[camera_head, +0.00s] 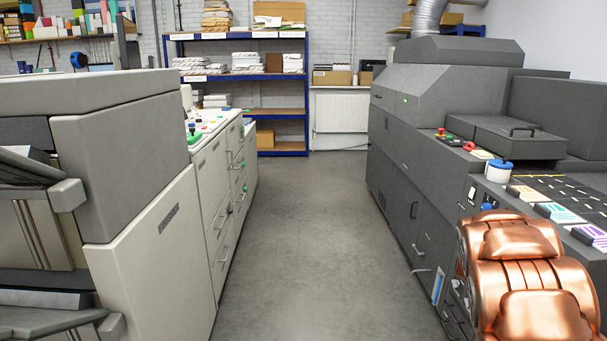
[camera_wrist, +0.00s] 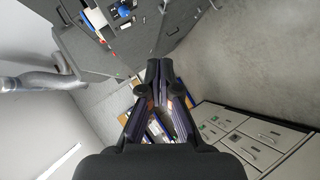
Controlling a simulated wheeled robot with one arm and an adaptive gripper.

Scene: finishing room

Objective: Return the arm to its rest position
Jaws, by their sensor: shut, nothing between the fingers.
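My gripper (camera_wrist: 161,78) is dark and shows in the wrist view, pointing up the picture from the bottom centre. Its two fingers come together at the tips, with nothing between them. The gripper is in free air and touches nothing that I can see. The blue shelving shows through the gap behind the fingertips. In the head view my copper-coloured arm fills the lower right corner, in front of the dark grey machine (camera_head: 405,135). The gripper itself is not visible in the head view.
Bare concrete floor (camera_head: 295,230) runs between the dark machine and the pale drawer cabinets (camera_head: 213,185). A large grey machine (camera_head: 130,140) stands at left. A blue-framed rack (camera_head: 240,46) is at the back. A white pot with blue lid (camera_head: 498,171) and colored stacks lie near my arm.

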